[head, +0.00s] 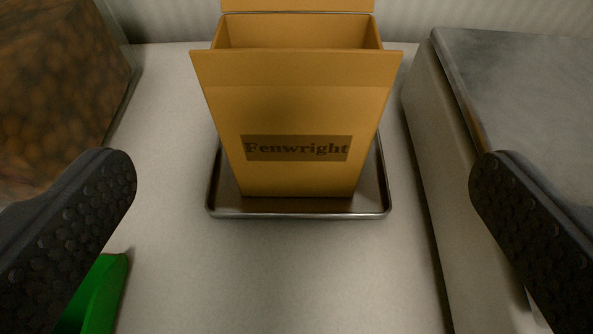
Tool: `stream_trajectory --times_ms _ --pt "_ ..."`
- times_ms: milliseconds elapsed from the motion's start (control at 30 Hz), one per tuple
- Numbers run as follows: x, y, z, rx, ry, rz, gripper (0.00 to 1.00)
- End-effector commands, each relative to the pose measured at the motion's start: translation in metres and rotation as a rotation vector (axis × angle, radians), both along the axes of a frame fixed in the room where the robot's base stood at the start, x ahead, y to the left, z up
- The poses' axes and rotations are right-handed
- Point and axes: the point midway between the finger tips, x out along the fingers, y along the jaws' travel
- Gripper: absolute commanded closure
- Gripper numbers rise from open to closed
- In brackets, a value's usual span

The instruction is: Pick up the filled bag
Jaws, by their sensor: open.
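An orange-brown box-shaped bag (300,110) labelled "Fenwright" stands upright with its top flaps open. It stands on a shallow metal tray (300,214) in the upper middle of the head view. Its upper inside looks empty; the bottom of it is hidden, so I cannot tell whether it is filled. My gripper (303,180) is open, with one dark studded finger at the left and one at the right. The fingers are wide apart and nearer to the camera than the bag. Nothing is between them in contact.
A brown, see-through-looking bin of round goods (60,90) is at the upper left. A green object (98,295) shows partly at the lower left, beside the left finger. A grey-topped block (530,100) stands close on the right. The pale counter (280,275) is clear in front of the tray.

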Motion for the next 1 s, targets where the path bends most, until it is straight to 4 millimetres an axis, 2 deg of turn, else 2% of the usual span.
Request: stream_trajectory --times_ms 533,867,1000 --pt "0.065 0.000 -0.028 0.000 0.003 0.000 0.00" --pt "0.083 0.001 -0.035 0.000 0.002 -0.001 0.00" --pt "0.099 0.002 -0.042 0.000 0.001 -0.001 0.00"
